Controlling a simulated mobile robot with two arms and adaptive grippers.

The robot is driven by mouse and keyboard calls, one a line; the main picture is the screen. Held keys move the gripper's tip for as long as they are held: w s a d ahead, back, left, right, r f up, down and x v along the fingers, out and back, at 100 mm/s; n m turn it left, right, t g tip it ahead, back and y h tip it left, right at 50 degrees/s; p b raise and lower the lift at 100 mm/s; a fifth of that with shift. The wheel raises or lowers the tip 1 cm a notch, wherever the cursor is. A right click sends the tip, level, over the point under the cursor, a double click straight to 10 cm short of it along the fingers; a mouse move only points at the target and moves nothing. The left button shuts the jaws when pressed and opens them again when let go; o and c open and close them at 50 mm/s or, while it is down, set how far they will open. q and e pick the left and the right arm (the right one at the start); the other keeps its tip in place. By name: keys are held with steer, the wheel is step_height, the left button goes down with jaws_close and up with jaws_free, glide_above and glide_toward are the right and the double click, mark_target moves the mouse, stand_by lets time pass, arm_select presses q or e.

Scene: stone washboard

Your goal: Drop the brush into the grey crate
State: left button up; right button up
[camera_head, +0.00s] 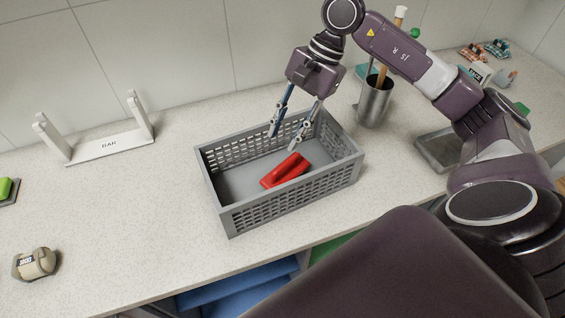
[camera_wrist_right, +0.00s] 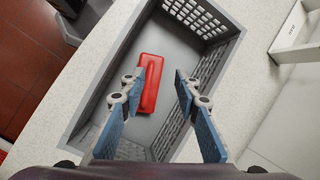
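The red brush (camera_head: 286,170) lies inside the grey crate (camera_head: 290,208), on its floor toward the right part. In the right wrist view the brush (camera_wrist_right: 150,84) rests on the floor of the crate (camera_wrist_right: 101,84), seen partly between and beyond the fingers. My right gripper (camera_head: 283,140) is above the crate with its fingers pointing down into it. Its fingers are apart with nothing between them; the right wrist view shows the open fingers (camera_wrist_right: 157,90) too. My left gripper is not in view.
A white router-like stand (camera_head: 108,146) is left of the crate. A metal cup (camera_head: 374,103) with tools stands behind right, and a grey tray (camera_head: 437,150) lies further right. A beige roll-shaped object (camera_head: 34,263) is at the front left. The counter left of the crate is mostly clear.

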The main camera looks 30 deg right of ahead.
steer(key=v, duration=1.2)
